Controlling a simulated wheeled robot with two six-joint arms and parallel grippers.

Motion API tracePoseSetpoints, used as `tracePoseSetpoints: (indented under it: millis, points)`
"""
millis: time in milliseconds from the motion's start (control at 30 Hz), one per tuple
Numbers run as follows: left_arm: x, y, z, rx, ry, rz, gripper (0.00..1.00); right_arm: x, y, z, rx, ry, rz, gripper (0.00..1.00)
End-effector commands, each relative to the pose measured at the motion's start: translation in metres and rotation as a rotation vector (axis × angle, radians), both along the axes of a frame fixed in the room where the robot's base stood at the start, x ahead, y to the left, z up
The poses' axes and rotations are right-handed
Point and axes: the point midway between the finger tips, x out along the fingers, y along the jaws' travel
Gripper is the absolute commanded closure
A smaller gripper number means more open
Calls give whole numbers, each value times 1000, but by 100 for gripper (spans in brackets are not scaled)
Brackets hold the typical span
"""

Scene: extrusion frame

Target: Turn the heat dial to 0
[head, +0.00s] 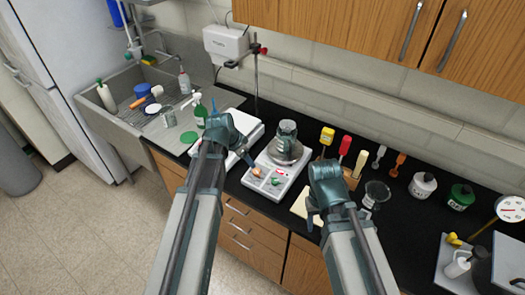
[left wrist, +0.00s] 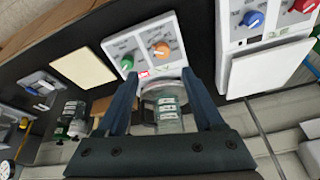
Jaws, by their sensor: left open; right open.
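A white hot plate (head: 277,186) stands on the black bench in the head view, with a glass vessel (head: 286,146) on its top. Its front panel carries an orange dial (left wrist: 161,50) and a green dial (left wrist: 127,62), both clear in the left wrist view. The panel lettering is too small to read, so I cannot tell which dial is heat. My left gripper (head: 238,150) is open above the panel's left side, apart from the dials; its fingers (left wrist: 160,78) frame the glass vessel (left wrist: 168,110) in the wrist view. My right gripper (head: 314,208) is open and empty, right of the hot plate.
A second white device (left wrist: 262,55) with a blue dial (left wrist: 252,19) and a red dial (left wrist: 304,5) stands beside the hot plate. A sink (head: 150,105) is at left. Bottles, a beaker (head: 376,193) and a pale pad (head: 302,207) lie to the right.

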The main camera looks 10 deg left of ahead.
Motion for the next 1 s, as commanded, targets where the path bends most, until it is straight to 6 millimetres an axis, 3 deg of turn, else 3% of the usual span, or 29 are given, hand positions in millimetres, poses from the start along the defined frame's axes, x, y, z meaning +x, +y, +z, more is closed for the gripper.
tracePoseSetpoints:
  millis: [267, 467, 1000]
  points:
    - [3, 4, 2, 1, -9, -3, 31, 0, 0, 1, 0, 0, 0, 50]
    - [6, 2, -9, 1, -9, -3, 31, 0, 0, -9, 0, 0, -1, 50]
    - [31, -11, -79, 1, -9, -3, 31, 0, 0, -79, -1, -2, 5, 50]
